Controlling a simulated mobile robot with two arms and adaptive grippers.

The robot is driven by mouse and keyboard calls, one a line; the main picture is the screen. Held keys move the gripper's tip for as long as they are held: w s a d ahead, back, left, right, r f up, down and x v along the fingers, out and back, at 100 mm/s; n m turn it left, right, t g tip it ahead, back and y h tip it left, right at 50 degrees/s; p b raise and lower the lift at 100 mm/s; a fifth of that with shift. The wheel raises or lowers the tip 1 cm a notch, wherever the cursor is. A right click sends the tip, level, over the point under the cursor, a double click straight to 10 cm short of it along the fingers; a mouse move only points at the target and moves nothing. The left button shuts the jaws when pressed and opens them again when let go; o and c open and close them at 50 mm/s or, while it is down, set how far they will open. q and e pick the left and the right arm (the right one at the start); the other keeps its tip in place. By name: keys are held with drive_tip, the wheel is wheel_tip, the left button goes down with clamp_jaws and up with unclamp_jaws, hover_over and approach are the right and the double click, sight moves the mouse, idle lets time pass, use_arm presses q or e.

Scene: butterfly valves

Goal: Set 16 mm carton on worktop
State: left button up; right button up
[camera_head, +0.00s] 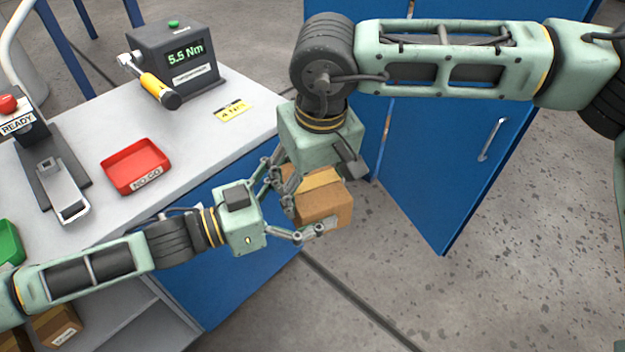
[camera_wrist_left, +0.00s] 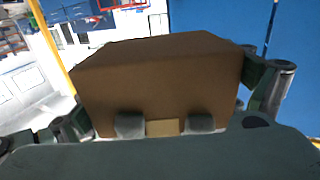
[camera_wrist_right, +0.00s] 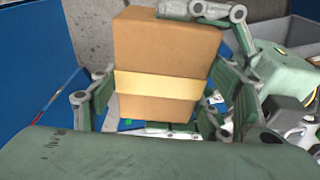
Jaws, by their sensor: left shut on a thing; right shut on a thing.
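The carton (camera_head: 325,200) is a brown box with a tan tape strip. Both my grippers hold it in the air, in front of the worktop's right end and over the floor. My left gripper (camera_head: 290,212) is shut on it from the left. My right gripper (camera_head: 302,190) is shut on it from above. The carton fills the middle of the left wrist view (camera_wrist_left: 160,85) and the right wrist view (camera_wrist_right: 165,60). No size label is readable on it. The grey worktop (camera_head: 205,135) lies to the left of the carton.
On the worktop are a red NO-GO tray (camera_head: 136,166), a torque tester (camera_head: 178,58) reading 5.5 Nm with a yellow-handled wrench (camera_head: 158,88), a yellow label (camera_head: 233,110) and a READY button post (camera_head: 12,115). A blue cabinet door (camera_head: 445,160) stands open at right. Other cartons (camera_head: 58,328) sit on a lower shelf.

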use_arm(q)
drive_tip(key=o, duration=1.7)
drive_tip(key=shift+r, duration=0.2)
drive_tip(key=shift+c, duration=0.2)
drive_tip(key=shift+o, duration=0.5)
drive_tip(key=shift+f, duration=0.15)
